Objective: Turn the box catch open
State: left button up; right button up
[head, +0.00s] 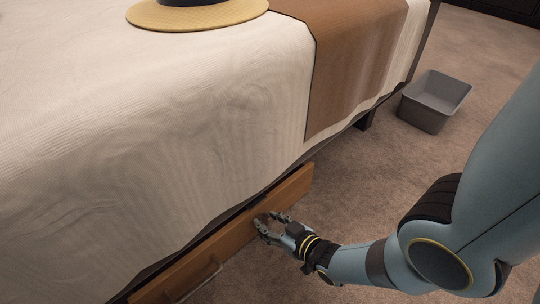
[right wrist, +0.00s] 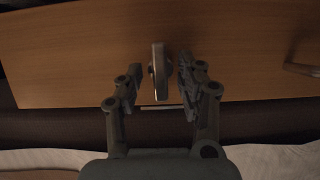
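The box is a wooden drawer-like front (head: 235,236) under the bed's edge; its wood face also fills much of the right wrist view (right wrist: 80,50). The catch (right wrist: 159,72) is a small metal bar on that face, standing lengthwise up and down in the right wrist view. My right gripper (head: 270,227) is at the box front. In the right wrist view its two fingers (right wrist: 159,80) stand open on either side of the catch, with a gap visible on both sides. In the head view the fingers largely hide the catch. My left gripper is not in view.
A metal handle (head: 203,282) is on the box front, nearer the picture's bottom. The bed (head: 200,120) with its white cover overhangs the box; a straw hat (head: 170,17) lies on it. A grey bin (head: 425,118) stands on the carpet. Carpet before the box is clear.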

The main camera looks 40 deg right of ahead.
jog(key=v, duration=0.7)
jog(key=shift+s, duration=0.3)
dwell(0.3)
